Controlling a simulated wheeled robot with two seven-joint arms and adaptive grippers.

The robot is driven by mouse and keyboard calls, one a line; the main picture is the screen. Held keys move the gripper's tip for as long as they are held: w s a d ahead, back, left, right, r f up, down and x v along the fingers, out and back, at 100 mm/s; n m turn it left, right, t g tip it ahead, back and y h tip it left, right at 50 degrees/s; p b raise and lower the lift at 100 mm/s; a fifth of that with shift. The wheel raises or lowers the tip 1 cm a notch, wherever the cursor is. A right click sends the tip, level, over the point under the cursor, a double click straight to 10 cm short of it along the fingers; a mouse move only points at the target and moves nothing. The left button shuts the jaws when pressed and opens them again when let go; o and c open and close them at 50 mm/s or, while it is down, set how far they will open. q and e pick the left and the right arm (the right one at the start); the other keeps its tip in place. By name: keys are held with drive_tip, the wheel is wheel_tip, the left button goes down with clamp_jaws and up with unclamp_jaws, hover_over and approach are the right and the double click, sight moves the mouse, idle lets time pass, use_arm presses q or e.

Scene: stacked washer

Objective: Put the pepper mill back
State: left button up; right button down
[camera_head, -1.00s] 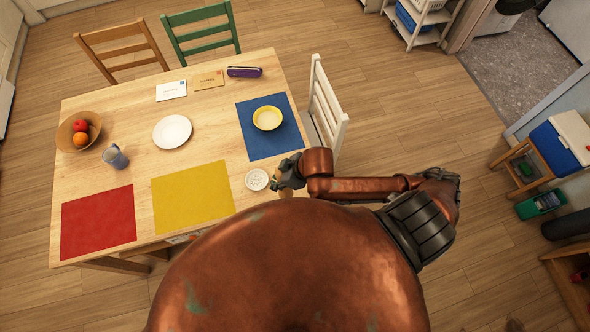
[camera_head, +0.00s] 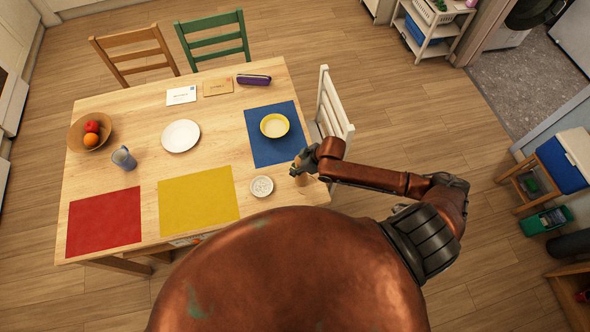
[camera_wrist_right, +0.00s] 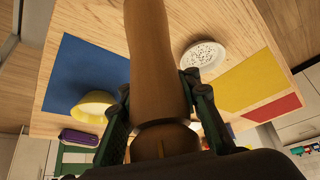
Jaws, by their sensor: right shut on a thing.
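The pepper mill (camera_wrist_right: 160,60) is a tall brown wooden piece that fills the middle of the right wrist view. My right gripper (camera_wrist_right: 157,92) is shut on it, with a green finger on each side. In the head view my right gripper (camera_head: 302,167) is at the table's right edge, near the blue mat's lower right corner, and only a small tan part of the mill (camera_head: 302,181) shows below it. A small white speckled dish (camera_head: 261,187) lies on the table to the gripper's left; it also shows in the wrist view (camera_wrist_right: 203,54). My left gripper is out of view.
The wooden table (camera_head: 225,131) holds a blue mat (camera_head: 262,151) with a yellow bowl (camera_head: 274,126), a yellow mat (camera_head: 198,201), a red mat (camera_head: 104,221), a white plate (camera_head: 180,136), a mug (camera_head: 124,159) and a fruit bowl (camera_head: 77,141). A white chair (camera_head: 333,112) stands close beyond my right gripper.

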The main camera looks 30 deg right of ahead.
drive_tip(key=shift+f, duration=1.05)
drive_tip(key=c, duration=1.4)
unclamp_jaws()
drive_tip(key=shift+s, duration=0.1)
drive_tip(key=shift+c, duration=0.2)
drive_tip(key=v, duration=1.2)
